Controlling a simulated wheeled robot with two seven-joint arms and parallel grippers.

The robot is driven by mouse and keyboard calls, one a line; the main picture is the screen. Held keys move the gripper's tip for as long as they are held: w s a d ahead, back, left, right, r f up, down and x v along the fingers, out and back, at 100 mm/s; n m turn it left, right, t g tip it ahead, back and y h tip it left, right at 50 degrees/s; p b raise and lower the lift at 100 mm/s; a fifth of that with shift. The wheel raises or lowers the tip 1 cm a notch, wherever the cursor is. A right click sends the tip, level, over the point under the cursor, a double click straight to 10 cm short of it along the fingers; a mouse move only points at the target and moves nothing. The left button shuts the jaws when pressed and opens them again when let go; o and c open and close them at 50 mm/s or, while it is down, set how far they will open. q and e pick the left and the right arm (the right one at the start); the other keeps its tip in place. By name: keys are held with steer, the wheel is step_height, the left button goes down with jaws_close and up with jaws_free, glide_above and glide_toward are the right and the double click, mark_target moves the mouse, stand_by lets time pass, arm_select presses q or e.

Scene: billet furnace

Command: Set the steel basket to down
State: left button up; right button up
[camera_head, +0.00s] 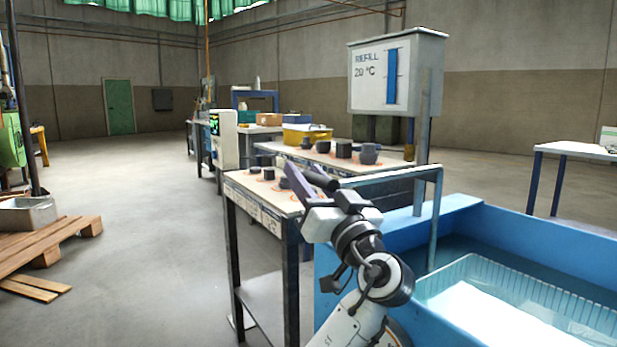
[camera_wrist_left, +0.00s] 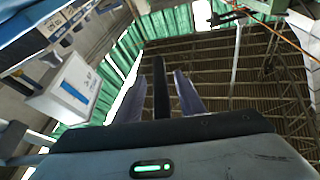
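The steel basket (camera_head: 455,271) is a pale ribbed basket inside the blue tank (camera_head: 510,218) at the lower right. Its depth relative to the water is hard to tell. A light-blue bent bar (camera_head: 395,176) stands by the tank's left side, and a dark grip (camera_head: 322,178) shows at its left end. My left gripper (camera_head: 304,183) is at this grip, fingers pointing up. In the left wrist view, a dark bar (camera_wrist_left: 161,88) stands between the two spread purple-grey fingers, with gaps on both sides. My right gripper is out of view.
A table (camera_head: 238,182) with small dark parts stands just behind and left of my left gripper. A grey-white "REFILL 20 °C" box (camera_head: 372,80) rises on a post beyond the tank. Pallets (camera_head: 50,247) lie at left; the floor between is clear.

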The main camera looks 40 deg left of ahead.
arm_select(q)
steer(key=v, duration=1)
steer(key=shift+p, duration=0.35)
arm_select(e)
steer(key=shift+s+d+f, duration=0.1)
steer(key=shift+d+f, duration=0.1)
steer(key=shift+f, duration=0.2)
arm_select(q)
steer(key=shift+d, duration=0.1)
